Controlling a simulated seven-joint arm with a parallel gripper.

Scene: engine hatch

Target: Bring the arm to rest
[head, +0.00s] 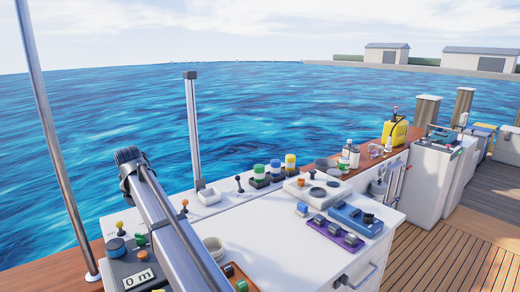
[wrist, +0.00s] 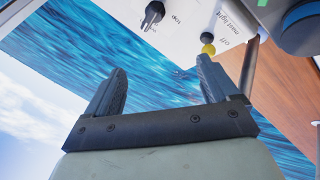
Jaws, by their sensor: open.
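My gripper (wrist: 160,72) is open in the wrist view, with its two dark fingers apart and only water showing between them. In the head view my arm reaches from the bottom edge up to the left, and the dark gripper end (head: 130,157) is above the left end of the white console (head: 275,222). The gripper looks empty and apart from the console; its fingertips are hard to make out in the head view.
A yellow-tipped switch (wrist: 207,44) labelled "mast light" and a black-tipped switch (wrist: 152,14) show near the fingers. A metal pole (head: 48,120) stands at left, a shorter post (head: 192,130) behind the arm. Controls and small items crowd the console. Open water lies beyond.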

